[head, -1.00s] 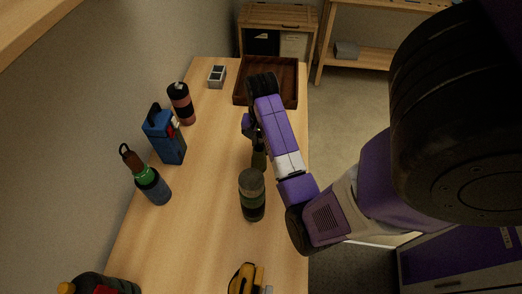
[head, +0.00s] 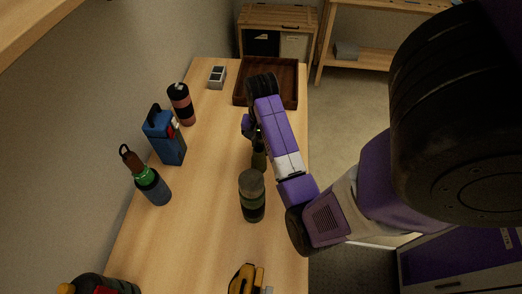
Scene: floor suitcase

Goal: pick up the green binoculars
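A dark green and black cylinder (head: 252,196) stands just nearer. A yellow tool (head: 245,281) lies at the near edge. A brown tray (head: 289,98) is at the far end. Bottles and a blue container (head: 164,137) line the left. The table's middle (head: 205,190) is clear.

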